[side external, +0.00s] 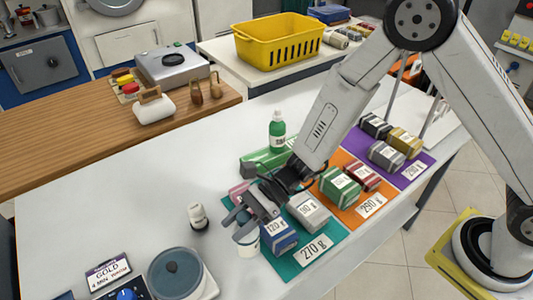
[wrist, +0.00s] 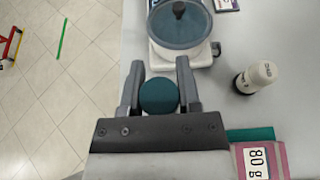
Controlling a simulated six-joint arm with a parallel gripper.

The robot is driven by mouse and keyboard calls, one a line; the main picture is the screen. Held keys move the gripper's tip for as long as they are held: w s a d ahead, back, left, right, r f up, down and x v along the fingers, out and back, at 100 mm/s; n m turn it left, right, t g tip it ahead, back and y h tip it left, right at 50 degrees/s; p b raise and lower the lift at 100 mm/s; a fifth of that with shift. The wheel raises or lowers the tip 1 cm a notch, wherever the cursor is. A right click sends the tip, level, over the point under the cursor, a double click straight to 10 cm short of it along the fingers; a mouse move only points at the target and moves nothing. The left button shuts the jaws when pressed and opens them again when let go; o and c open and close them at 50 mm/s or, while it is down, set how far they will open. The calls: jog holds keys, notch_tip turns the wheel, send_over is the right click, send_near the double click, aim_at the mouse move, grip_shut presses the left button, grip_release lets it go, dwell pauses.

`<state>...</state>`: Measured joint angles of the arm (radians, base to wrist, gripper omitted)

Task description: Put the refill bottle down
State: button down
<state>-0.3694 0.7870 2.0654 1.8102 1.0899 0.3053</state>
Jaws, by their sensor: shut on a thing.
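My gripper (side external: 243,226) is shut on the refill bottle (side external: 248,245), a white container with a label. In the wrist view its round dark teal top (wrist: 159,97) sits between the two fingers of my gripper (wrist: 160,72). The fingers hide part of it in the side view. It is near the table's front edge, left of the teal mat. I cannot tell whether its base touches the table.
A small white bottle (side external: 198,216) stands nearby on the white table (side external: 110,200). A scale-like device with a round blue-grey lid (side external: 176,272) is at the front left. Labelled packs lie on coloured mats, including teal (side external: 325,238). A green bottle (side external: 277,133) stands behind.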

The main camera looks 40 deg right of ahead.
jog(key=shift+w+a+f, duration=0.35)
jog(key=shift+w+f, duration=0.2)
jog(key=shift+f, duration=0.3)
jog(key=shift+w+a+f, duration=0.1)
jog(key=shift+f, duration=0.8)
jog(key=shift+w+a+f, duration=0.1)
jog(key=shift+f, duration=0.85)
jog(key=shift+c, duration=1.5)
grip_release()
